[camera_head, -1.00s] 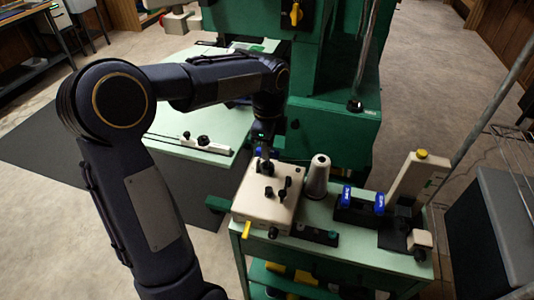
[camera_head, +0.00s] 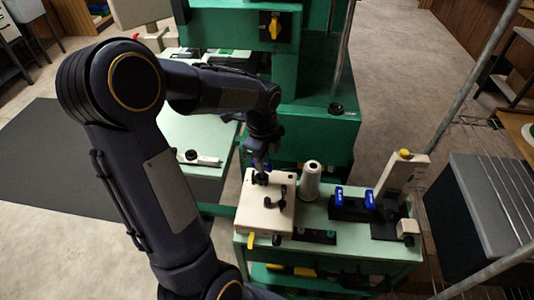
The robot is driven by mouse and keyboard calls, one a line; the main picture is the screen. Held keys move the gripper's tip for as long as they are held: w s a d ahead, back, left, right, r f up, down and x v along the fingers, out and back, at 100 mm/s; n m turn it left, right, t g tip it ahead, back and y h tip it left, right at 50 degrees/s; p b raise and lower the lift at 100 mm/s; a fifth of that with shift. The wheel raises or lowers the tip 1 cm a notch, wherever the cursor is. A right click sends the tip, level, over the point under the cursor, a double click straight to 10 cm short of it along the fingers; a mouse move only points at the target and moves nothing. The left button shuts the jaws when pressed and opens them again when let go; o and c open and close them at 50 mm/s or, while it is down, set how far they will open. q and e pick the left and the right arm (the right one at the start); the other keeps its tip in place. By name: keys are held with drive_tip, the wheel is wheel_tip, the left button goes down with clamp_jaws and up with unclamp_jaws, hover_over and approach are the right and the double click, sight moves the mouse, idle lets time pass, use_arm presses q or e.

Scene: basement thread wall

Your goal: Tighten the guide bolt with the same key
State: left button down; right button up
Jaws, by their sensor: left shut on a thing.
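My left gripper (camera_head: 261,163) is over the back left part of a cream box (camera_head: 255,215) on the green cart. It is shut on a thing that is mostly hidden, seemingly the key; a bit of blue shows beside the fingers. A dark fitting (camera_head: 260,179) sits right below the fingertips on the box top, and I cannot tell whether it is the guide bolt or whether the key is seated on it. Other black fittings (camera_head: 276,198) stand on the box top, nearer the front. My right gripper is not in view.
A grey-white cone (camera_head: 310,182) stands right of the box. Beyond it are a black holder with blue-handled pieces (camera_head: 340,196) and a tilted cream block with a yellow knob (camera_head: 405,154). The green machine (camera_head: 312,130) rises behind. A metal pole (camera_head: 455,120) stands at right.

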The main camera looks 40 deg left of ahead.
use_arm(q)
drive_tip(key=m, duration=0.5)
drive_tip(key=shift+f, duration=0.1)
drive_tip(key=m+b, duration=0.1)
drive_tip(key=m, duration=0.4)
drive_tip(key=shift+r+m+p, duration=0.2)
drive_tip(key=shift+m+p, duration=0.2)
drive_tip(key=shift+m, duration=0.6)
drive_tip(key=shift+m+p, duration=1.5)
drive_tip(key=shift+m, duration=0.5)
drive_tip(key=shift+m+p, duration=1)
drive_tip(key=shift+m, duration=0.2)
drive_tip(key=shift+f, duration=0.1)
drive_tip(key=shift+n, duration=0.7)
drive_tip(key=shift+r+p, duration=0.25)
drive_tip(key=shift+p, duration=0.05)
